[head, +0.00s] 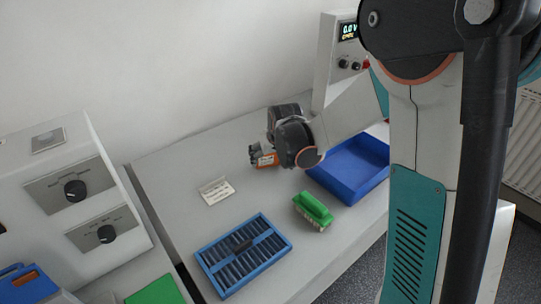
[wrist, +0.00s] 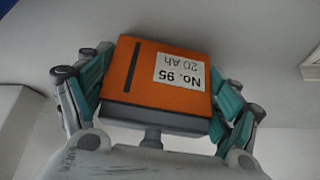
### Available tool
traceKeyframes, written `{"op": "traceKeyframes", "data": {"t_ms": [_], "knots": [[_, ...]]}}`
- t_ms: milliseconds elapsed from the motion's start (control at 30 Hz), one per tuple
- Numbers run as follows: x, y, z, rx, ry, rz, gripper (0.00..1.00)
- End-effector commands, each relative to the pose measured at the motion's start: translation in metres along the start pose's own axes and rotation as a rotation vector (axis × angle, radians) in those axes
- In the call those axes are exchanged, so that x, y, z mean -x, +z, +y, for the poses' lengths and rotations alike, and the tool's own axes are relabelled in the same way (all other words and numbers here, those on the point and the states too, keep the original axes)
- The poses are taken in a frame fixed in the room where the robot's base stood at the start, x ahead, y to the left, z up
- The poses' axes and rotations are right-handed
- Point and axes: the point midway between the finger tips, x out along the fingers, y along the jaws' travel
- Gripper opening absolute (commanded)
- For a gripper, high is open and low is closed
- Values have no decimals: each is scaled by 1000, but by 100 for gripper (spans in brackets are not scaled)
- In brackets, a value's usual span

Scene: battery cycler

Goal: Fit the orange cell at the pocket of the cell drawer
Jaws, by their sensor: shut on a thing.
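The orange cell (wrist: 145,75) is held between the two fingers of my gripper (wrist: 155,100) in the wrist view. It has a white label reading "No. 95 20 Ah", upside down in this view, a dark stripe and a grey end. In the head view, a small part of the orange cell (head: 266,160) shows at the tip of my gripper (head: 262,154), above the grey bench. No drawer is clearly recognisable. A blue slotted tray (head: 203,260) lies on the bench at the front, apart from my gripper; I cannot tell whether it is the cell drawer.
A green brush (head: 313,208) and an open blue bin (head: 345,185) lie right of the slotted tray. A grey cabinet with knobs (head: 60,185) stands left. A meter unit (head: 340,65) stands at the back.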

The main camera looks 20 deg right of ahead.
Motion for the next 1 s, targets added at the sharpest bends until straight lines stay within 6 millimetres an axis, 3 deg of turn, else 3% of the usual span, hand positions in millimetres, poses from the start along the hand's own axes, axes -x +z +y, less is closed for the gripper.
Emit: {"op": "traceKeyframes", "data": {"t_ms": [33, 100, 600, 767, 1000], "knots": [[-1, 1, 0, 0, 0, 0, 88], [-1, 0, 0, 0, 0, 0, 100], [3, -2, 0, 0, 0, 0, 100], [26, -2, 0, 0, 0, 0, 100], [76, -2, 0, 0, 0, 0, 100]]}}
